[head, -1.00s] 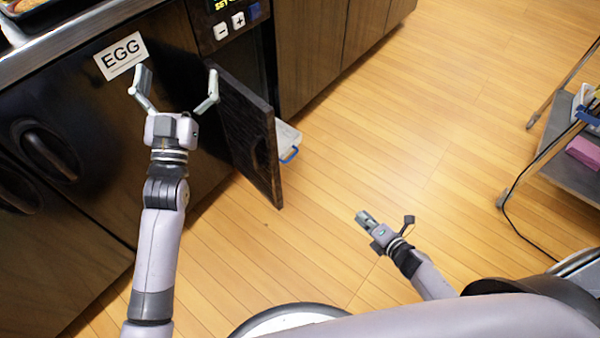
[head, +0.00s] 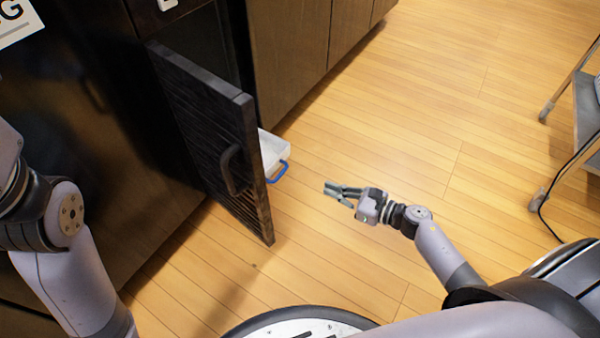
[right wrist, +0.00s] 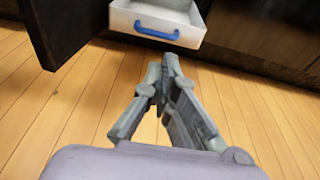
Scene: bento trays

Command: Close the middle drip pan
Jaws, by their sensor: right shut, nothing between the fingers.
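The drip pan, a white tray (head: 272,148) with a blue handle (head: 278,171), sticks out low from the cabinet, partly hidden behind an open dark door. In the right wrist view the pan (right wrist: 188,28) is at the top, its blue handle (right wrist: 156,32) facing me. My right gripper (head: 330,192) is shut and empty, right of the pan and apart from it. In the right wrist view its fingertips (right wrist: 163,62) lie below the pan's front. My left arm is at the left edge of the head view; its gripper fingers are out of view.
The open dark door (head: 215,130) with a black handle (head: 232,170) stands out into the room left of the pan. A cart (head: 585,115) is at the right edge. The wooden floor (head: 400,120) between is clear.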

